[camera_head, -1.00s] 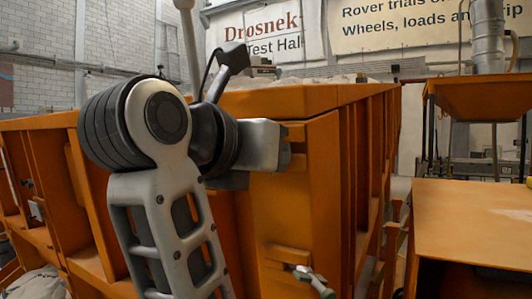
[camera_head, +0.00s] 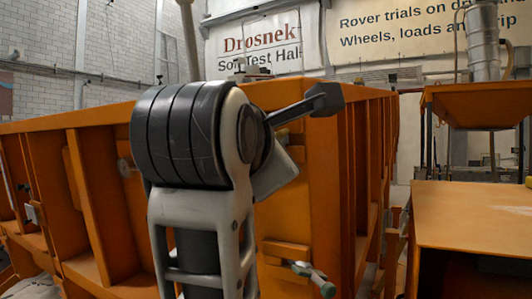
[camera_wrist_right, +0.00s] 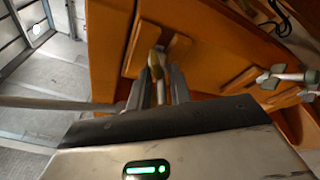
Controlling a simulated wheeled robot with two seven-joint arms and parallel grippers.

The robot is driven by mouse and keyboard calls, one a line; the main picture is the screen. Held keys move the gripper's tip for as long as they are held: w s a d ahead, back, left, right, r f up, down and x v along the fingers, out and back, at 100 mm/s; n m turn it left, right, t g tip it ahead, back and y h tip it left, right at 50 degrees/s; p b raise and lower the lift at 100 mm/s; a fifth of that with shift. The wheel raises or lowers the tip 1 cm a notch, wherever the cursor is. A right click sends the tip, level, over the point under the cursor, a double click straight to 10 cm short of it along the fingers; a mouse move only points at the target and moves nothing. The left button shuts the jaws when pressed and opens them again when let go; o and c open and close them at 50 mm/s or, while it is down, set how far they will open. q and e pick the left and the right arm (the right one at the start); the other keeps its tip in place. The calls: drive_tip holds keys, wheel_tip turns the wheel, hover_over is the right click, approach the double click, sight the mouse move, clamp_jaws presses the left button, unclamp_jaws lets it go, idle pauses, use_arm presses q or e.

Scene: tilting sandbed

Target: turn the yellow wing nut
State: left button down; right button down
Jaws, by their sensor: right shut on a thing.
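Part of the wing nut is hidden between the fingers. In the head view my own arm stands in front of the sandbed's orange wall, and neither the wing nut nor the right gripper's fingertips can be made out there. My left gripper is in neither current view.
The orange sandbed (camera_head: 80,140) with upright ribs fills the left and middle of the head view. A green-tipped handle (camera_head: 315,280) sticks out low on its end. An orange table (camera_head: 475,220) stands at right. A pale rod (camera_wrist_right: 60,103) crosses the wrist view's left.

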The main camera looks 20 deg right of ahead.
drive_tip(key=shift+f+m+t+b, duration=0.15)
drive_tip(key=shift+m+t+b, duration=0.4)
drive_tip(key=shift+m, duration=0.55)
drive_tip(key=shift+m+t+b, duration=0.55)
drive_tip(key=shift+m+b, duration=0.15)
drive_tip(key=shift+m, duration=0.4)
use_arm(q)
drive_tip(key=shift+w+d+f, duration=0.2)
drive_tip(key=shift+d+f, duration=0.15)
drive_tip(key=shift+f, duration=0.1)
drive_tip(key=shift+r, duration=0.15)
use_arm(e)
drive_tip(key=shift+m, duration=0.3)
drive_tip(key=c, duration=1.3)
unclamp_jaws()
drive_tip(key=shift+o, duration=0.2)
use_arm(q)
drive_tip(key=shift+a+f, duration=0.1)
drive_tip(key=shift+f, duration=0.15)
